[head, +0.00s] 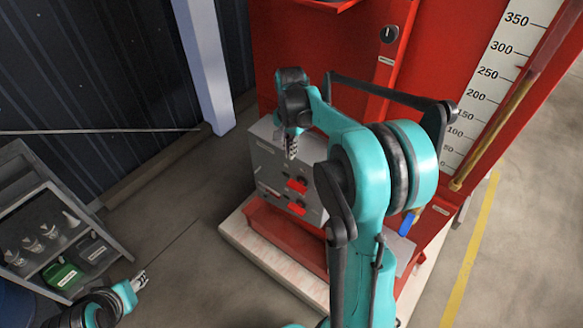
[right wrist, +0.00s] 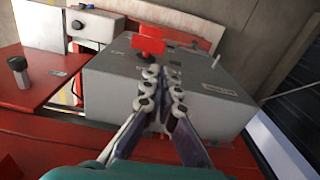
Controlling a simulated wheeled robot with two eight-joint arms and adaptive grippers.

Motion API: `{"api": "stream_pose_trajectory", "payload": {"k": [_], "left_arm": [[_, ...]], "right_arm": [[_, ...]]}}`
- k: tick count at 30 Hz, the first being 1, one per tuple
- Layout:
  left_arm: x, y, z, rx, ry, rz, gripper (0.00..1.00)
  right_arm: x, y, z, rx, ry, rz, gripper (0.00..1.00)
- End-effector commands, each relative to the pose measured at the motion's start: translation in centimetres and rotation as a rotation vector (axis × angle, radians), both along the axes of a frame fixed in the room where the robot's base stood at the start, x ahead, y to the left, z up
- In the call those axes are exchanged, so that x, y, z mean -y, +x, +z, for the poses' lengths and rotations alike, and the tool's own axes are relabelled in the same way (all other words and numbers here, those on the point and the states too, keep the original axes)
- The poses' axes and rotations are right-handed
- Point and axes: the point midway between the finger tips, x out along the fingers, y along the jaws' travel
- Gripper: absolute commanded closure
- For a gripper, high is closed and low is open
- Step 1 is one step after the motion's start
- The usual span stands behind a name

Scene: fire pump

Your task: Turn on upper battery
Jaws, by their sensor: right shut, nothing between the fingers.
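A grey box (head: 262,158) stands on a red base beside the red pump cabinet. Two red switch handles show on its face in the head view, an upper one (head: 297,184) and a lower one (head: 296,209). My right gripper (head: 291,152) is shut and empty, in front of the box near its upper part. In the right wrist view its fingertips (right wrist: 163,78) lie over the box face (right wrist: 110,95), just below a red handle (right wrist: 150,42). I cannot tell whether they touch. My left gripper (head: 140,280) is low at the left, away from the box; its opening is unclear.
The red cabinet (head: 300,45) with a key switch (head: 389,34) rises behind. A shelf cart (head: 40,190) with bottles and a green container (head: 62,273) stands at left. A white post (head: 205,70) is behind the box. The floor between cart and box is free.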

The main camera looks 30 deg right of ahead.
Motion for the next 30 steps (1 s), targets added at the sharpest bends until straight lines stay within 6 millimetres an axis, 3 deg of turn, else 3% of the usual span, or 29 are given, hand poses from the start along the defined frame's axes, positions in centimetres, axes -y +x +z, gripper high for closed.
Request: {"api": "stream_pose_trajectory", "payload": {"k": [4, 17, 23, 30], "left_arm": [[0.0, 0.0, 0.7, 0.000, 0.000, 0.000, 0.60], [0.0, 0.0, 0.5, 0.000, 0.000, 0.000, 0.60], [0.0, 0.0, 0.2, 0.000, 0.000, 0.000, 0.60], [0.0, 0.0, -0.3, 0.000, 0.000, 0.000, 0.60]], "right_arm": [[0.8, 0.6, -0.2, -0.024, 0.008, -0.049, 1.00], [0.9, 0.6, -0.9, -0.025, 0.008, -0.051, 1.00], [0.9, 0.6, -4.0, -0.025, 0.008, -0.050, 1.00], [0.9, 0.7, -9.2, -0.025, 0.008, -0.050, 1.00]]}}
